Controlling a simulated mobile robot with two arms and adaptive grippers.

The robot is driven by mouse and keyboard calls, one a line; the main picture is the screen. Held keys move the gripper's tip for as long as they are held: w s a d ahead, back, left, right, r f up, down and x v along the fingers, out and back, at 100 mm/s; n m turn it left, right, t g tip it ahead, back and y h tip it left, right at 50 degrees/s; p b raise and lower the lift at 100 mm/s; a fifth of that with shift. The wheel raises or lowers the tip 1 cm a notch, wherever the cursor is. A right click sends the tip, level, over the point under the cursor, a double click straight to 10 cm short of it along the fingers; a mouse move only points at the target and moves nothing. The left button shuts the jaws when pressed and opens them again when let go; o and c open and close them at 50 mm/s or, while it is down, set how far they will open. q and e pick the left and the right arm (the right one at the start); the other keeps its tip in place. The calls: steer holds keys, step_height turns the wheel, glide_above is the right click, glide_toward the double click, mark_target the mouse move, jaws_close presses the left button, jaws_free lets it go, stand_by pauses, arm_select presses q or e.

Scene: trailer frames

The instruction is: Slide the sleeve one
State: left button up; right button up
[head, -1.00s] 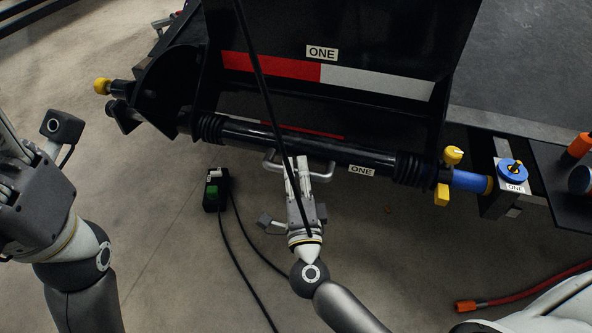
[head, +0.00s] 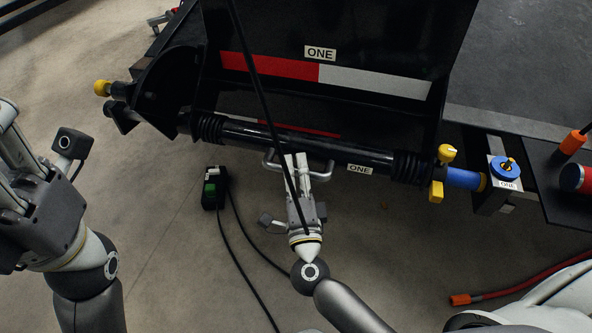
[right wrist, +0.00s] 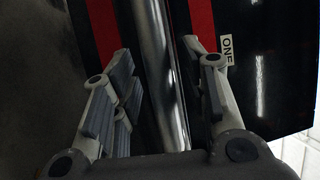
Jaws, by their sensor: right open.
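The sleeve labelled ONE (head: 240,132) is a long black tube across the lower edge of a black trailer frame, with ribbed bellows near both ends. A grey handle (head: 270,160) sticks out from its near side. My right gripper (head: 301,160) is at the handle, fingers pointing at the sleeve; the black cable partly crosses it. In the right wrist view the right gripper (right wrist: 165,85) is open, with a shiny dark bar (right wrist: 155,60) running between its fingers; contact cannot be told. My left gripper (head: 12,135) is at the left edge, far from the sleeve, its fingertips partly cut off.
A blue rod (head: 465,178) with yellow knobs (head: 447,153) extends at the sleeve's right end. A blue knob (head: 504,166) sits on a bracket beyond. A black box with a green switch (head: 210,190) lies on the floor with cables. A red hose (head: 515,288) lies lower right.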

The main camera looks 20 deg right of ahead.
steer(key=v, duration=1.2)
